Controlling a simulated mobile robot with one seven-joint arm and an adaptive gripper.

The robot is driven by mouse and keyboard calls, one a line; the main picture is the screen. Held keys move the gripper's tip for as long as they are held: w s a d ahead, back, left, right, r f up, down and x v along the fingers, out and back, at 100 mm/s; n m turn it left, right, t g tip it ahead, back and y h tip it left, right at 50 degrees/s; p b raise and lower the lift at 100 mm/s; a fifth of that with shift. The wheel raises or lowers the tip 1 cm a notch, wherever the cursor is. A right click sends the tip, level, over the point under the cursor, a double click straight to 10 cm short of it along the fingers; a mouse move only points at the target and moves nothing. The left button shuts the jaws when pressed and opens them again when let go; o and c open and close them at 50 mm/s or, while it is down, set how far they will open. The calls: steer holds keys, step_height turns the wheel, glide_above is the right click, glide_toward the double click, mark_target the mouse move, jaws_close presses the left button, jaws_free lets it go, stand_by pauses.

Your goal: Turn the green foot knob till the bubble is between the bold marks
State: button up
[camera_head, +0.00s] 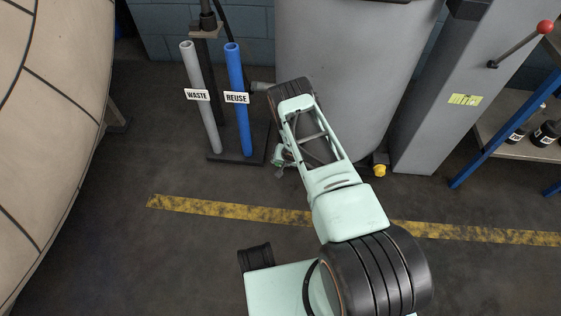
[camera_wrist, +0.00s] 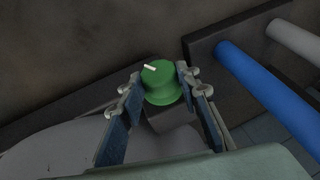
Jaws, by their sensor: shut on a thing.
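In the wrist view the green foot knob (camera_wrist: 160,88) is round, with a white line on its top pointing to the upper left. My gripper (camera_wrist: 160,77) is shut on it, one fingertip on each side.
A grey WASTE pipe (camera_head: 202,100) and a blue REUSE pipe (camera_head: 238,100) stand left of my arm; the blue one also shows in the wrist view (camera_wrist: 265,90). The grey tank (camera_head: 350,70) stands behind my arm. A yellow knob (camera_head: 380,170) is by its base.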

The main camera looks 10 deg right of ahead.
steer(key=shift+a, duration=0.1)
steer(key=h, duration=0.1)
steer(key=a+g+h, duration=0.1)
steer(key=h, duration=0.1)
steer(key=shift+w+n+h, duration=0.15)
steer(key=shift+n+h, duration=0.15)
steer(key=shift+n, duration=0.1)
steer(key=shift+a+f+n+g+h, duration=0.1)
steer(key=shift+n+g+h, duration=0.4)
steer(key=shift+h, duration=1.3)
steer(key=shift+w+g+h, duration=0.1)
steer(key=shift+g+h, duration=0.2)
steer(key=shift+h, duration=0.4)
steer(key=o, duration=1.2)
steer(key=shift+c, duration=0.2)
steer(key=v, duration=1.2)
